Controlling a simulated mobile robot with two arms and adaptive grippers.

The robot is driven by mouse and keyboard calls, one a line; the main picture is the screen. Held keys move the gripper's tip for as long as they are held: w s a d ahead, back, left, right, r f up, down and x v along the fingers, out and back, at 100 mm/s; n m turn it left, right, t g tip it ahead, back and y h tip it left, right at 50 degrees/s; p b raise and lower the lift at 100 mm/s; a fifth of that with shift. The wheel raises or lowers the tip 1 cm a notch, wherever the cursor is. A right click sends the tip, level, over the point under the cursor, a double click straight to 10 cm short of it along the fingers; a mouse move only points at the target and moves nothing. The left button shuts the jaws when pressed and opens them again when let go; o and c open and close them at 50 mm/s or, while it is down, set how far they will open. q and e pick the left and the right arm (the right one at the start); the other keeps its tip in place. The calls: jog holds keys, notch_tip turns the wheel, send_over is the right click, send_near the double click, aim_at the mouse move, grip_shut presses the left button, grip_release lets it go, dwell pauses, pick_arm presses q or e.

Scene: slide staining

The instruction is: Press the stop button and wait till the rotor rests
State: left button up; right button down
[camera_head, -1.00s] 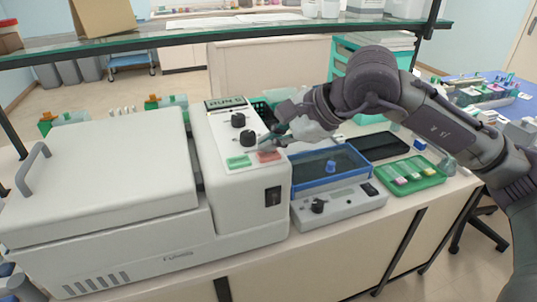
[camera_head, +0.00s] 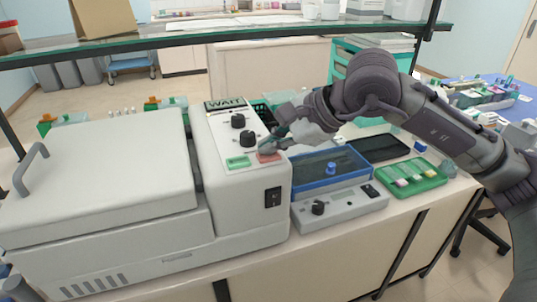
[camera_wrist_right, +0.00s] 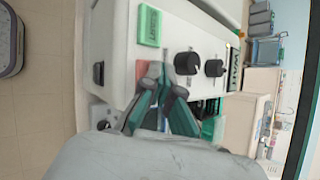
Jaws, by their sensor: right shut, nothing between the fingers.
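The centrifuge (camera_head: 110,175) is a white machine with its lid closed, so its rotor is hidden. Its control panel carries a green button (camera_head: 238,162), a red stop button (camera_head: 270,156), two black knobs and a display (camera_head: 225,104) reading WAIT. My right gripper (camera_head: 268,147) is shut and empty, with its fingertips at the red button; I cannot tell whether they press it. In the right wrist view the shut fingertips (camera_wrist_right: 157,75) partly cover the red button (camera_wrist_right: 141,70), and the green button (camera_wrist_right: 149,26) lies beside it. My left gripper is not in view.
A blue-rimmed grey device (camera_head: 330,168) stands just right of the centrifuge. A green tray of slides (camera_head: 412,178) and a black plate (camera_head: 378,147) lie further right. A glass shelf (camera_head: 240,29) runs above the bench. A black rocker switch (camera_head: 272,197) sits on the centrifuge front.

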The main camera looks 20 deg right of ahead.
aim_at(271, 156)
dwell(0.4)
jog(key=shift+r+p, duration=0.35)
jog(key=shift+r, duration=0.35)
jog(key=shift+r+p, duration=1.5)
jog(key=shift+r, duration=1.05)
jog(key=shift+f, duration=0.1)
